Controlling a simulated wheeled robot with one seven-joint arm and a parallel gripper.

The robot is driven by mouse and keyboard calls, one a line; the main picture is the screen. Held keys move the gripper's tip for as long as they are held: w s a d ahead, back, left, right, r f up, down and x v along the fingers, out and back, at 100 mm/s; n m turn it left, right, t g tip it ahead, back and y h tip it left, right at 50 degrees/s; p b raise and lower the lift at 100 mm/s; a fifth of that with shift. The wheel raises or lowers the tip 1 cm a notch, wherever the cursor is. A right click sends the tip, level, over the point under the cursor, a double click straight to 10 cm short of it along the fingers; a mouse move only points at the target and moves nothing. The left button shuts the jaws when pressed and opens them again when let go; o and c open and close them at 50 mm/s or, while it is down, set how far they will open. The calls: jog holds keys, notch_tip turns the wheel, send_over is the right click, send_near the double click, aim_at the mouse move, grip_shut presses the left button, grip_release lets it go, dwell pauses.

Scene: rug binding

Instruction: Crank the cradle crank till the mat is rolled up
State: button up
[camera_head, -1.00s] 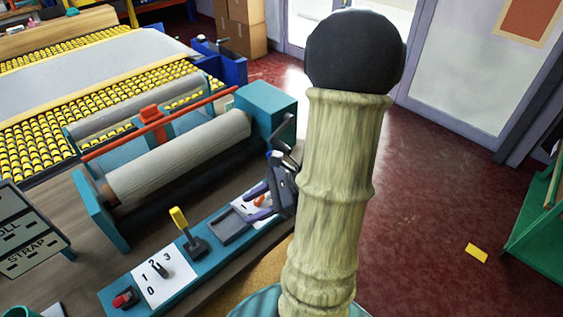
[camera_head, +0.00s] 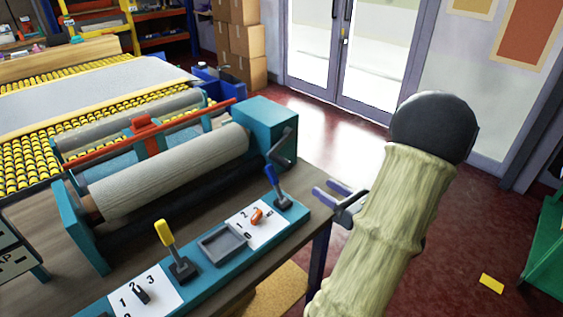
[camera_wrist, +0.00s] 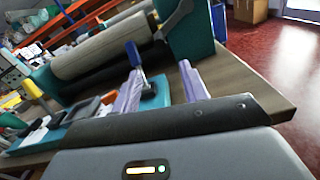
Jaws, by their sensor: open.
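The teal cradle (camera_head: 262,112) stands on the table with a grey fabric-like roll (camera_head: 170,172) lying across it. The dark cradle crank (camera_head: 282,150) is on its right end, and part of it shows at the top of the wrist view (camera_wrist: 178,18). A pale grey mat (camera_head: 95,85) lies flat on the yellow rollers behind. My gripper (camera_head: 326,188), with purple fingers, is open and empty, to the right of the crank and apart from it. In the wrist view the open fingers (camera_wrist: 160,68) frame the table edge and blue lever.
A teal control strip (camera_head: 205,275) on the table's front edge carries a yellow lever (camera_head: 165,233), a blue lever (camera_head: 272,176), an orange knob (camera_head: 257,216) and a grey tray (camera_head: 222,244). Red floor (camera_head: 420,260) is open to the right. Cardboard boxes (camera_head: 245,45) stand behind.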

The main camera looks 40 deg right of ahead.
aim_at(281, 161)
jog(key=w, duration=0.5)
jog(key=w+a, duration=0.1)
jog(key=w, duration=1.1)
jog(key=shift+a, duration=0.2)
grip_shut()
